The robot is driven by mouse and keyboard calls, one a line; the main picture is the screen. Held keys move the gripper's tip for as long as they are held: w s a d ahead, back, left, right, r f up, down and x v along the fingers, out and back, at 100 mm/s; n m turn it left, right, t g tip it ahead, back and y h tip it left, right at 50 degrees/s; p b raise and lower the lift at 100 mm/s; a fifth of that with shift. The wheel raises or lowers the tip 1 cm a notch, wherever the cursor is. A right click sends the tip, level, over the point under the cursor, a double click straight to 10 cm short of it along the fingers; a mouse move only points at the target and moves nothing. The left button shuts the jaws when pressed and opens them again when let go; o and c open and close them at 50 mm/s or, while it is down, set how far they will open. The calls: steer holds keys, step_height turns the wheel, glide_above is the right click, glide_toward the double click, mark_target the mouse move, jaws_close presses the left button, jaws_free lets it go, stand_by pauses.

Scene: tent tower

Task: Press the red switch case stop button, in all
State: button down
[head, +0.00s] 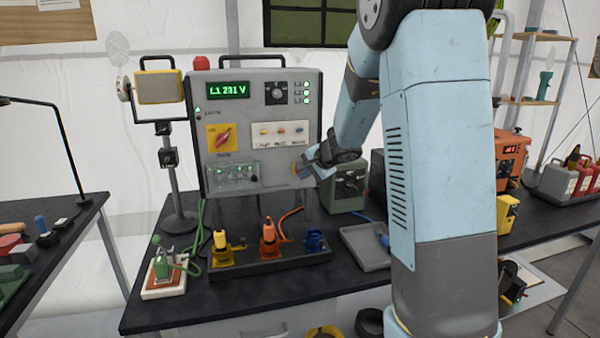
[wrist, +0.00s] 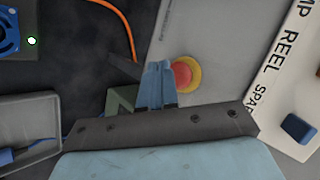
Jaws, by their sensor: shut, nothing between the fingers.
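The grey switch case (head: 212,100) stands on the black table in the head view, with a lit green display reading about 231 V. Its red stop button (wrist: 183,75) on a yellow collar shows in the wrist view, just right of my fingertips. In the head view only a bit of the yellow collar (head: 297,167) shows at the case's lower right; my gripper (head: 307,162) hides most of it. My gripper, also in the wrist view (wrist: 158,68), is shut and empty, its tips close beside the button. I cannot tell whether they touch it.
A tray (head: 275,264) with yellow, orange and blue plugs lies in front of the case. A green box (head: 346,188) stands right of it, and a grey tray (head: 364,252) lies nearby. A lamp on a stand (head: 170,150) is at the left.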

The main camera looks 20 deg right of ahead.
steer(key=shift+w, duration=0.2)
stand_by(0.6)
steer(key=shift+w+r, duration=0.1)
steer(key=shift+w, duration=0.15)
steer(key=shift+w, duration=0.55)
stand_by(1.1)
steer(key=shift+s, duration=1)
steer(key=shift+s, duration=2.5)
